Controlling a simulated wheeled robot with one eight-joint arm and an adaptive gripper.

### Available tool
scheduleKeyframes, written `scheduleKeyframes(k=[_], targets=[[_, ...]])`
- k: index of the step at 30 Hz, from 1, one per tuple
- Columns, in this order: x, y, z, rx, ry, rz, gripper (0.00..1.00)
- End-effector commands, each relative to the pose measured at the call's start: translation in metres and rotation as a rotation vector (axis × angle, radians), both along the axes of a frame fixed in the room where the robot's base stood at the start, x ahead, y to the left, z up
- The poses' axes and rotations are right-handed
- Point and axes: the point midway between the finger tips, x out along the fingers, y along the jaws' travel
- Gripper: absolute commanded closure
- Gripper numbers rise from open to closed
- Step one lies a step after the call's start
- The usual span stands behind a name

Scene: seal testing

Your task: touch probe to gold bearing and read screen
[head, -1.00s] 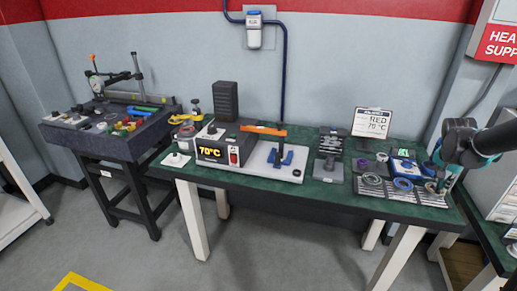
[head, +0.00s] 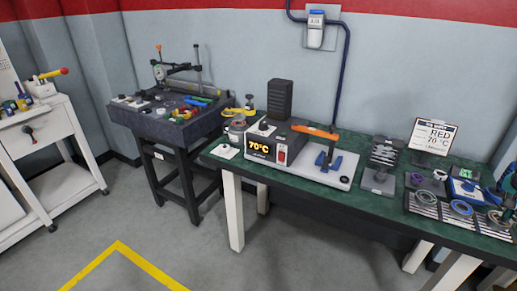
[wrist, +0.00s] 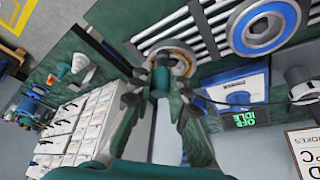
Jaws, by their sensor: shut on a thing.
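In the wrist view my gripper (wrist: 161,80) is shut on a small dark teal piece, which appears to be the probe (wrist: 160,74). The probe is over the gold bearing (wrist: 184,54), a tan ring lying on the striped rack. The gripper partly hides the bearing, and I cannot tell whether the probe tip touches it. The blue meter (wrist: 242,88) beside the rack has a green screen (wrist: 246,118) that seems to read IDLE. In the head view the meter (head: 464,191) is near the right edge, where only part of my gripper (head: 510,186) shows.
A blue-ringed bearing (wrist: 263,24) lies beside the gold one, on the striped rack (head: 424,210). A clipboard (head: 432,136) reads RED 70°C. The heater (head: 262,143) shows 70°C. A cable crosses near the meter. Floor is clear in front of the green bench (head: 385,210).

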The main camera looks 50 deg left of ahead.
Motion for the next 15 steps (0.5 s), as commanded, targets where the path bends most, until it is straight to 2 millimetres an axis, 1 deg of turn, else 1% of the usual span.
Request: scheduleKeyframes(k=[15], targets=[[0.000, 0.000, 0.035, 0.000, 0.000, 0.000, 1.00]])
